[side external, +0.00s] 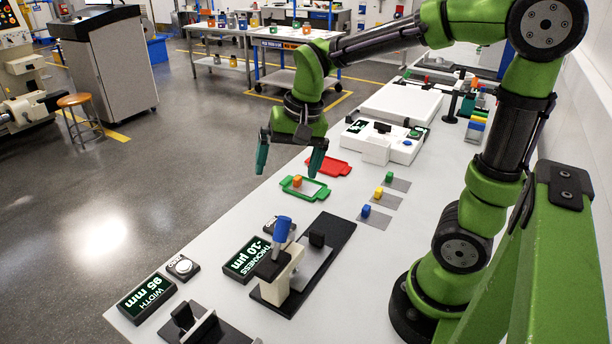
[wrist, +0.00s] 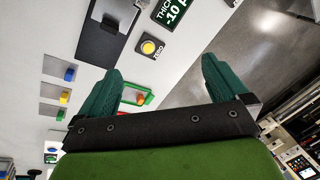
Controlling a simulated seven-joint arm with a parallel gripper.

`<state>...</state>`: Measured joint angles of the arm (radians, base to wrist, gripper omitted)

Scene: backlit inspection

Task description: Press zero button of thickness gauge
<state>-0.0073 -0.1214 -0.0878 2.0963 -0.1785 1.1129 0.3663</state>
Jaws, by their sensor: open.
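The thickness gauge has a dark display (side external: 245,258) reading "THICKNESS -10 µm" and a pale stand with a blue top part (side external: 281,229) on a black base. In the wrist view its display (wrist: 177,14) is cut off by the top edge. The zero button (wrist: 151,47), a round yellow cap on a dark square pad labelled ZERO, shows beside the display. In the side view it is mostly hidden behind the blue part. My gripper (side external: 288,172) is open and empty, above the table's left edge and farther back than the gauge. In the wrist view its spread fingers (wrist: 162,68) lie below the button in the picture.
A width gauge display (side external: 147,298) and a white button (side external: 183,266) stand at the near end. A green tray (side external: 316,196) with an orange block and a red tray (side external: 343,170) lie near my gripper. Small blocks on grey plates (side external: 375,217) sit to the right.

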